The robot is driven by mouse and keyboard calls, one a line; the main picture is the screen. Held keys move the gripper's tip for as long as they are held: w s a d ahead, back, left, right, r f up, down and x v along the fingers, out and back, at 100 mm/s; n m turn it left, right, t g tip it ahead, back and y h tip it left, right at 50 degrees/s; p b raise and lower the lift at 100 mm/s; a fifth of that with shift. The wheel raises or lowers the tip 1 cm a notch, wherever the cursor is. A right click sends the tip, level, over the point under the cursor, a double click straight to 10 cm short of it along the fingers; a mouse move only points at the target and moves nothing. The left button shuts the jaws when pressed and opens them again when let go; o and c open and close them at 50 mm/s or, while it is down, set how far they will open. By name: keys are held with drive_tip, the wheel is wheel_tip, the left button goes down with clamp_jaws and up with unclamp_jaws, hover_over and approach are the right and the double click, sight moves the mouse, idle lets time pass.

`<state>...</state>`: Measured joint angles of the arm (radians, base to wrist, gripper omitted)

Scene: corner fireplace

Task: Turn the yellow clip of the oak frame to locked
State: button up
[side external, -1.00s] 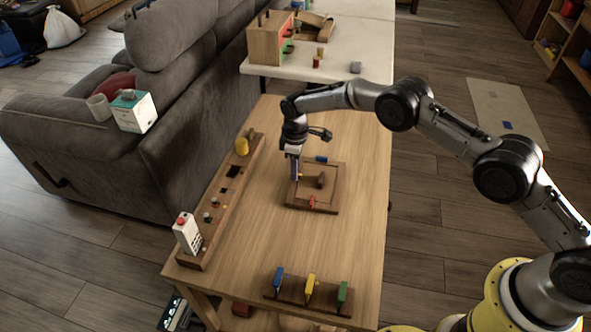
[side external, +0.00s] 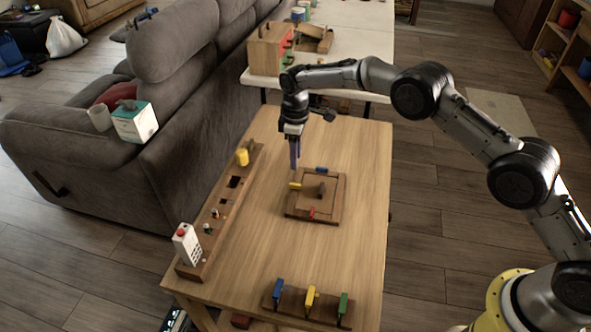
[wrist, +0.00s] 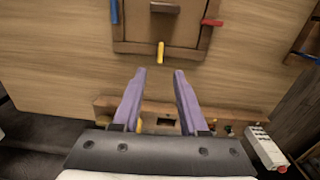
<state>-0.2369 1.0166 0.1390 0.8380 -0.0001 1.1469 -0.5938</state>
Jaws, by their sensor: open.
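The oak frame (side external: 341,190) lies on the wooden table with a panel and dark knob (side external: 321,188) inside it. Its yellow clip (side external: 295,185) sits on the left rail and points across it; in the wrist view the clip (wrist: 160,52) stands perpendicular to the near rail. The blue clip (side external: 321,169) lies along the far rail, and the red clip (side external: 312,212) points across the near rail. My gripper (side external: 296,167) is open and empty, pointing down above the yellow clip's side of the frame. In the wrist view its purple fingertips (wrist: 160,74) are apart, with the clip beyond the gap.
A rack (side external: 308,303) with blue, yellow and green pieces stands at the front. Table surface right of the frame is clear.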

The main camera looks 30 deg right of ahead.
drive_tip(key=shift+r, duration=2)
